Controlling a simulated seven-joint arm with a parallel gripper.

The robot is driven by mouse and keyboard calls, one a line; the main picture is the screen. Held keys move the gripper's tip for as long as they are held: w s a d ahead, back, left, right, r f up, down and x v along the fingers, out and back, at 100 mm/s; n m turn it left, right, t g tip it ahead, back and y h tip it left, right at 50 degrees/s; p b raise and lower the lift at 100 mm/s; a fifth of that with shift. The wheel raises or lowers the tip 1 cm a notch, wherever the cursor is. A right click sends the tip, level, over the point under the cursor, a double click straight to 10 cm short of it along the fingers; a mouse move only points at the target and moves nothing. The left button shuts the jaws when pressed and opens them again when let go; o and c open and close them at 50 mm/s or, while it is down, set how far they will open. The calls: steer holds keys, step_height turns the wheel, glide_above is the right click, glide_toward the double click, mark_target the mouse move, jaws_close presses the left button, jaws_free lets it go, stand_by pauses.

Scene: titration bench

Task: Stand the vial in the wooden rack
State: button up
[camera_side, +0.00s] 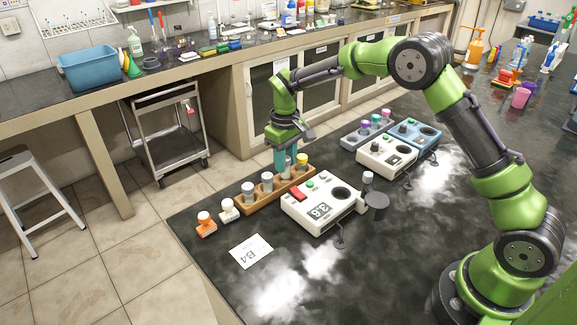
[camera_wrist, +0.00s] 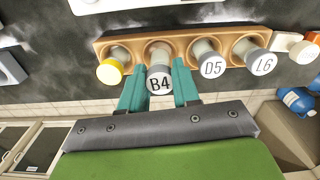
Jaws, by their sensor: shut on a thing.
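The wooden rack (camera_side: 284,188) stands near the far edge of the black bench, and it also runs across the top of the wrist view (camera_wrist: 222,40). My gripper (camera_side: 286,172) points down over it. In the wrist view my gripper's teal fingers (camera_wrist: 161,76) are closed on either side of a vial with a grey-white cap marked B4 (camera_wrist: 159,85). The B4 vial looks upright, in line with the slot beside the yellow-capped vial (camera_wrist: 110,71). The fingers hide its lower part in the side view, so I cannot tell whether its base touches the rack.
Vials marked D5 (camera_wrist: 212,68) and L6 (camera_wrist: 263,62) stand in the other slots. Orange-capped (camera_side: 206,223) and white-capped (camera_side: 229,210) vials stand past the rack's near end. A white meter (camera_side: 322,208) sits close beside the rack. A B4 card (camera_side: 251,251) lies on the bench.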

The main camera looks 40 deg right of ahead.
steer(key=shift+f, duration=1.15)
stand_by(0.5)
steer(key=o, duration=0.9)
steer(key=shift+o, duration=0.5)
steer(key=o, duration=0.3)
steer(key=shift+o, duration=0.2)
steer(key=shift+r, duration=3)
